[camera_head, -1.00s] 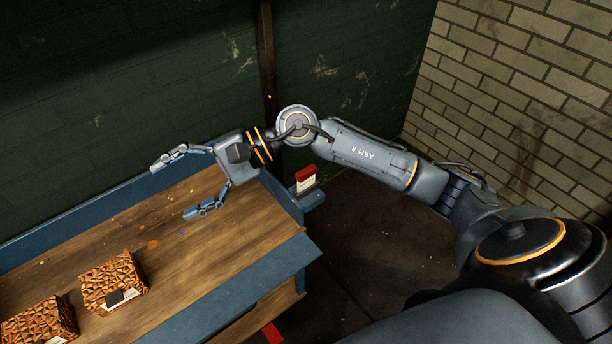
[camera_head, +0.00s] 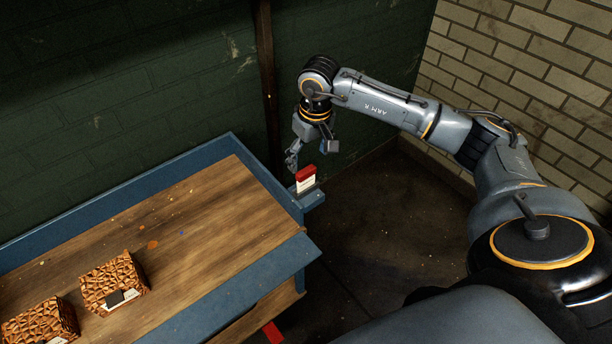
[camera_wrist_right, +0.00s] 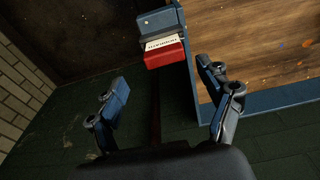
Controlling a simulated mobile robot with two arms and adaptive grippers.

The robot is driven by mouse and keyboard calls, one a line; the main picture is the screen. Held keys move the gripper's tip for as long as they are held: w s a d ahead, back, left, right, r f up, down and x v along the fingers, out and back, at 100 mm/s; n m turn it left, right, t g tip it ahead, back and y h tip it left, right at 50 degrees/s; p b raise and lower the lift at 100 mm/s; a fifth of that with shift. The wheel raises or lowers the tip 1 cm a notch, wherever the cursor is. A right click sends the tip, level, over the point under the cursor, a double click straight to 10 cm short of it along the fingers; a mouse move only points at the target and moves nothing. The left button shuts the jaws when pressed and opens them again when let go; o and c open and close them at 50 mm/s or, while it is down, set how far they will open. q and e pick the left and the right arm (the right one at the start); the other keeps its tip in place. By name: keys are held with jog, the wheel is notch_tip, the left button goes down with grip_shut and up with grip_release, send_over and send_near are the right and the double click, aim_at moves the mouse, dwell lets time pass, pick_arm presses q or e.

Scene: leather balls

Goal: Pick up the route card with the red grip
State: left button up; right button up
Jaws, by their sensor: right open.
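The route card (camera_head: 306,181) is white with a red grip on its top edge. It stands in a small blue holder (camera_head: 313,198) on the right end of the workbench. My right gripper (camera_head: 306,161) points downward just above and behind the card, with its fingers apart. In the right wrist view the card's red grip (camera_wrist_right: 165,54) lies ahead of the open fingers (camera_wrist_right: 165,88), roughly between their lines, and the white part with dark lettering shows beyond it. Nothing is between the fingers. My left gripper is not in view.
The wooden bench top (camera_head: 190,225) has a raised blue rim (camera_head: 120,190) at the back. Two brown textured boxes, one here (camera_head: 113,281), sit at its left. A dark green wall stands behind, a brick wall (camera_head: 530,80) at right.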

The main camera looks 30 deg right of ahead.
aim_at(306, 170)
jog(key=shift+w+a+f+p, duration=0.1)
jog(key=shift+f+p, duration=0.1)
jog(key=shift+f, duration=0.8)
jog(key=shift+w+a+f+p, duration=0.1)
jog(key=shift+a+f+p, duration=0.1)
jog(key=shift+f, duration=0.85)
jog(key=shift+a+f+p, duration=0.1)
jog(key=shift+f+p, duration=0.1)
jog(key=shift+f, duration=0.8)
jog(key=c, duration=1.2)
